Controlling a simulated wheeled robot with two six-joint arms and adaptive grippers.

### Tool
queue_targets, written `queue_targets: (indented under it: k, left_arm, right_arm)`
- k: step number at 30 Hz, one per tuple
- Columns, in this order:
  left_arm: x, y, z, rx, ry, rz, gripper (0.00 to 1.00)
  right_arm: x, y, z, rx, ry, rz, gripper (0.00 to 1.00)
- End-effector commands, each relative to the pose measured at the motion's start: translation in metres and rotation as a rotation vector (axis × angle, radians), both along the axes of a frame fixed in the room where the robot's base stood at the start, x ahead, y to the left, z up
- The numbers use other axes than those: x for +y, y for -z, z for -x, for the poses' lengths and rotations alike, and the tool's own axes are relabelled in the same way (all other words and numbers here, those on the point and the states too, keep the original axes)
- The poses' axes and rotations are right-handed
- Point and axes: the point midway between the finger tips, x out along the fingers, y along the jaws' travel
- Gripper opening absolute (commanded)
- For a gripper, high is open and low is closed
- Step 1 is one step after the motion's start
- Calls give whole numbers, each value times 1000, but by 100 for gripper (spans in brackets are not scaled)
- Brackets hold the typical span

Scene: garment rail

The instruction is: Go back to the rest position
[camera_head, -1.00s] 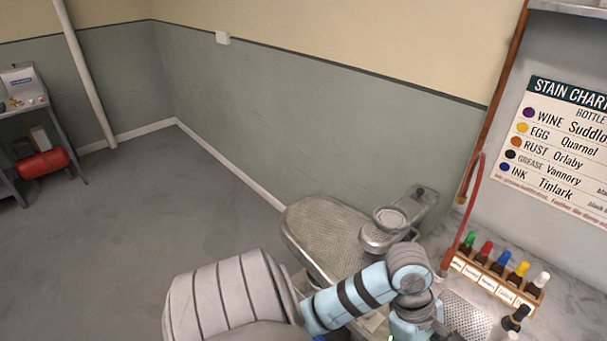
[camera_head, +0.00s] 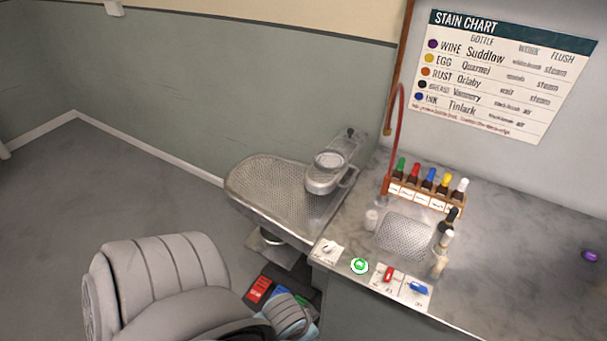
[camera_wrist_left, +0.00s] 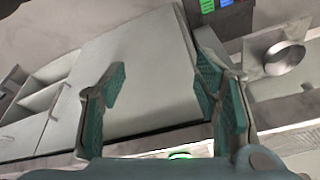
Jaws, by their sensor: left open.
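My left gripper (camera_wrist_left: 165,105) shows in the left wrist view with its two teal-padded fingers spread wide. Nothing is between them. Behind the fingers is a pale flat panel (camera_wrist_left: 140,65), with a glowing green button (camera_wrist_left: 180,156) at the bottom edge. In the head view the left gripper is not seen; only part of my arm shows at the bottom, beside the counter. My right gripper is in neither view.
A marble counter (camera_head: 510,250) fills the right, with a bottle rack (camera_head: 435,198), a perforated plate (camera_head: 405,237), small dark and pale bottles and front controls. A metal pressing board (camera_head: 265,190) juts left. Floor (camera_head: 60,220) at left is clear.

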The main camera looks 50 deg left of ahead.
Motion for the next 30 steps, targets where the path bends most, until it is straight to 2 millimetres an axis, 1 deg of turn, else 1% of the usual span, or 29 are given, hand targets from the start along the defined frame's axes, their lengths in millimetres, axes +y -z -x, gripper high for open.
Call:
queue_targets:
  k: [1, 3, 6, 24, 26, 27, 28, 29, 30]
  left_arm:
    - [1, 11, 2, 7, 12, -7, 57]
    - [2, 21, 3, 12, 28, -16, 57]
    - [3, 29, 4, 16, 43, -23, 57]
    - [3, 30, 4, 14, 46, -24, 57]
    - [2, 28, -2, -15, 49, -24, 57]
    - [2, 28, -10, -52, 53, -22, 57]
    - [3, 37, -11, -67, 55, -23, 57]
    - [5, 52, -7, -72, 57, -23, 57]
    - [7, 76, 1, -68, 56, -24, 57]
  right_arm:
    - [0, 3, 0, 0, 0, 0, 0]
    - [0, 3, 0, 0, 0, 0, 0]
    - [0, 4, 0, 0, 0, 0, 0]
    - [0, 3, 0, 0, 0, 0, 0]
    - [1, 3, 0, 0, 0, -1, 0]
    - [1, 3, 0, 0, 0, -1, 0]
    - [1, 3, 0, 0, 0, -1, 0]
    - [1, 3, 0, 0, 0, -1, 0]
    - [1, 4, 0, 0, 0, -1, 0]
